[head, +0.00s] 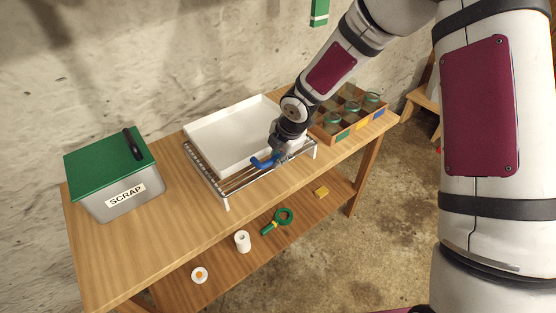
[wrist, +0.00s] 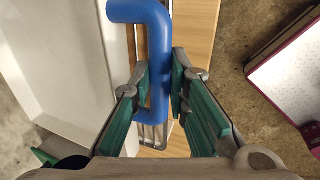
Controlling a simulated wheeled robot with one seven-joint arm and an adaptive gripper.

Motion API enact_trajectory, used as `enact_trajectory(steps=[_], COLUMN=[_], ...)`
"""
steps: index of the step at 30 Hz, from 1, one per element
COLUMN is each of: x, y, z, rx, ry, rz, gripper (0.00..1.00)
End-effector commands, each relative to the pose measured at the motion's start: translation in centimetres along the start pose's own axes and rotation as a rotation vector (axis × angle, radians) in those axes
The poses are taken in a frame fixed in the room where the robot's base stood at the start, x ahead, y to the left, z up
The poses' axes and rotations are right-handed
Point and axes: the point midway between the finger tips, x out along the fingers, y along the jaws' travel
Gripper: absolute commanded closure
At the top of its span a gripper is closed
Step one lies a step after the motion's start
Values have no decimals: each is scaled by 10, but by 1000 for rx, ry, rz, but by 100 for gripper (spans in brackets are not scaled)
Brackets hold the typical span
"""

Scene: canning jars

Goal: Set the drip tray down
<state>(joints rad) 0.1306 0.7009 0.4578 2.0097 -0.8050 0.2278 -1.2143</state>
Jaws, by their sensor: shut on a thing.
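The drip tray (head: 228,138) is a white, shallow, rectangular tray, and it looks empty. It is over the wire rack (head: 226,188) on the bench, and I cannot tell whether it rests on the rack or hangs just above it. Its blue handle (head: 262,162) sticks out at the front right side. My gripper (head: 277,157) is shut on this handle. In the wrist view the blue handle (wrist: 158,75) runs between the green-padded fingers of my gripper (wrist: 162,88), with the white tray (wrist: 65,65) to the left. My gripper hides part of the tray's right side.
A grey scrap bin (head: 110,197) with a green lid stands at the bench's left end. A wooden crate (head: 349,134) with several glass jars is close right of the rack. Bare bench (head: 180,225) lies in front. The lower shelf holds a white roll (head: 242,241) and small items.

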Motion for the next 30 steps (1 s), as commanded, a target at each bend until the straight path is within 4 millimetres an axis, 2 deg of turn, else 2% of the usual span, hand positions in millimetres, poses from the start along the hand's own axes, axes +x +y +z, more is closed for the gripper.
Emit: enact_trajectory(steps=[4,11,12,14,15,25,30], x=[16,18,18,18,18,15,-5], y=[-5,-6,-7,-6,-6,-6,-6], z=[-2,0,0,0,0,-1,0], rx=[-4,-1,-1,-1,-2,-2,-1], ry=[1,0,0,0,0,0,-1], rz=[3,3,1,1,1,3,5], gripper=[100,100,80,66,64,64,64])
